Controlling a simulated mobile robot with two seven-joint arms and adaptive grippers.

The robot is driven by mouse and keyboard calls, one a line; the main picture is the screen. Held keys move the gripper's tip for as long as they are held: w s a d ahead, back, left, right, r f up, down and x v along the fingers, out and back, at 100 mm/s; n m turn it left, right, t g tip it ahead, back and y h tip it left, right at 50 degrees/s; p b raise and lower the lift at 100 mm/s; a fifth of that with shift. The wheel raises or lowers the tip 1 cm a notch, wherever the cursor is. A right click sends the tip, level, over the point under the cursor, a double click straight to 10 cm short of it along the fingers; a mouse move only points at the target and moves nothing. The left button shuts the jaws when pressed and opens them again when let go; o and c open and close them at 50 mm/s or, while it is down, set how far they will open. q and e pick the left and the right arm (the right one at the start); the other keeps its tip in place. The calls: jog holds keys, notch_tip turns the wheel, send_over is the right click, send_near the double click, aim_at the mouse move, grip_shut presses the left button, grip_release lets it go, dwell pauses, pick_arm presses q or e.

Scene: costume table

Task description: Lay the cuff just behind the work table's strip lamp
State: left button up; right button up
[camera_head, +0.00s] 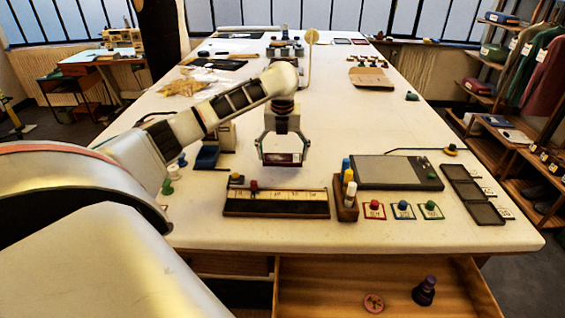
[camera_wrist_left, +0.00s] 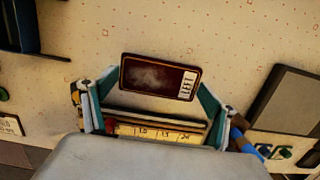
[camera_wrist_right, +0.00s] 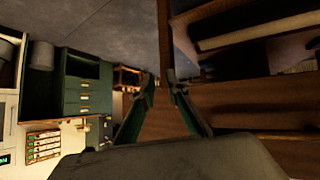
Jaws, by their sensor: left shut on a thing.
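The cuff is a dark red, flat, rectangular piece with a pale LEFT label. My left gripper (camera_head: 283,150) is shut on the cuff (camera_head: 284,159) and points down over the pale table (camera_head: 225,258). In the left wrist view the cuff (camera_wrist_left: 150,77) spans between the fingers. A long dark-framed box with a pale numbered strip (camera_head: 290,203) stands nearer the table's front edge than the cuff. I cannot tell for sure whether this is the strip lamp. My right gripper (camera_wrist_right: 162,84) shows only in its wrist view, its tips close together and nothing plainly held.
Right of the numbered box stands a wooden holder (camera_head: 346,209) with bottles. Beyond it lie a dark flat pad (camera_head: 395,172), small coloured knobs on cards and a dark tray (camera_head: 470,194). A blue holder (camera_head: 207,157) stands left of the gripper. An open drawer (camera_head: 320,290) juts out in front.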

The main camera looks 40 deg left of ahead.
aim_at(283, 158)
pick_arm(q)
jog(key=shift+f, duration=1.55)
jog(key=shift+f, duration=0.1)
jog(key=o, duration=1.1)
jog(key=shift+f, duration=0.1)
jog(key=r, duration=0.8)
jog(key=s+d+r, duration=0.1)
jog(key=r, duration=0.3)
jog(key=shift+r, duration=0.15)
jog(key=shift+s, duration=0.1)
